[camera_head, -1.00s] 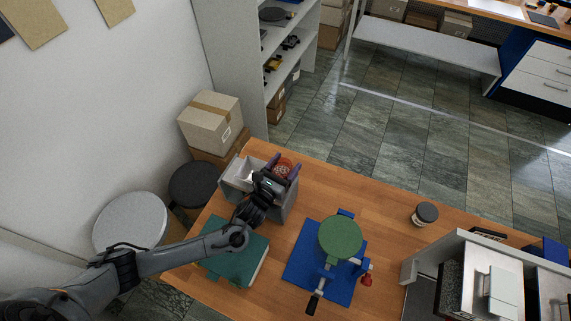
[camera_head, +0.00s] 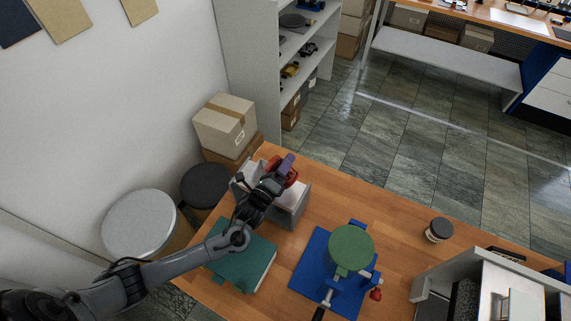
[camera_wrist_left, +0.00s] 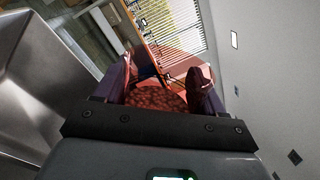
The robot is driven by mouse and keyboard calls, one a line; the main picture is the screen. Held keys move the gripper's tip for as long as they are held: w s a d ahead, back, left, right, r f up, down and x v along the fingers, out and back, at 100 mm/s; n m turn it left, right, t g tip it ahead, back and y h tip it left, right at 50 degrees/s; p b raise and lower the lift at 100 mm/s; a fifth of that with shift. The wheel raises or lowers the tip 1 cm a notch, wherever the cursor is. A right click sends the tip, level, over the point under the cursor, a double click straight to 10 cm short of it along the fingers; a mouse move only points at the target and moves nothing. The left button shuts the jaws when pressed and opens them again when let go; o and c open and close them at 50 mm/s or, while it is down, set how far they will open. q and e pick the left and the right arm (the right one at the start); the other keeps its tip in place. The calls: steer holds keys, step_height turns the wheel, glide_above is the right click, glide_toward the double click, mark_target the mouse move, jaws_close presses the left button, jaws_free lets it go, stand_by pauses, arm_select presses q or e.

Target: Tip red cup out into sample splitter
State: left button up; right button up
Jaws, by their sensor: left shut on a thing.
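My left gripper (camera_head: 284,173) is shut on the red cup (camera_head: 291,180) above the far side of the sample splitter (camera_head: 290,214). The splitter is a grey metal box near the table's far left corner. In the left wrist view the red cup (camera_wrist_left: 158,98) sits between the two purple fingers, and brown granular contents show inside it. The view is rolled, and the cup looks tilted, though how far I cannot tell. A shiny metal wall (camera_wrist_left: 32,85), likely the splitter's, fills the left side of that view. My right gripper is not in view.
A teal box or book (camera_head: 240,262) lies in front of the splitter. A blue press with a green round plate (camera_head: 351,247) stands right of it. A dark-lidded jar (camera_head: 438,230) stands farther right. Cardboard boxes (camera_head: 225,124) stand beyond the table's left edge.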

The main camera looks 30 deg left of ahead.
mark_target(275, 157)
arm_select(q)
steer(key=n, duration=0.1)
steer(key=f+n, duration=0.1)
steer(key=n, duration=0.2)
steer(key=shift+s+a+f+y, duration=0.15)
steer(key=shift+s+f+y, duration=0.05)
steer(key=shift+s+y, duration=0.1)
steer(key=shift+a+r+n, duration=0.1)
steer(key=shift+r+n, duration=0.1)
steer(key=shift+n, duration=0.5)
steer(key=n, duration=0.1)
steer(key=n+p, duration=0.1)
steer(key=shift+r+n+y, duration=0.3)
steer(key=shift+n+y, duration=0.1)
steer(key=n, duration=0.1)
steer(key=a+r+n+p, duration=0.1)
steer(key=n, duration=0.1)
steer(key=shift+a+y, duration=0.2)
steer(key=shift+y, duration=0.1)
steer(key=shift+a+r+n+g+y, duration=0.15)
steer(key=shift+a+n+g, duration=0.1)
steer(key=shift+n, duration=0.45)
steer(key=shift+a+f+n+g+y, duration=0.15)
steer(key=shift+a+n, duration=0.1)
steer(key=shift+n, duration=0.45)
steer(key=shift+r, duration=0.1)
steer(key=shift+r, duration=0.1)
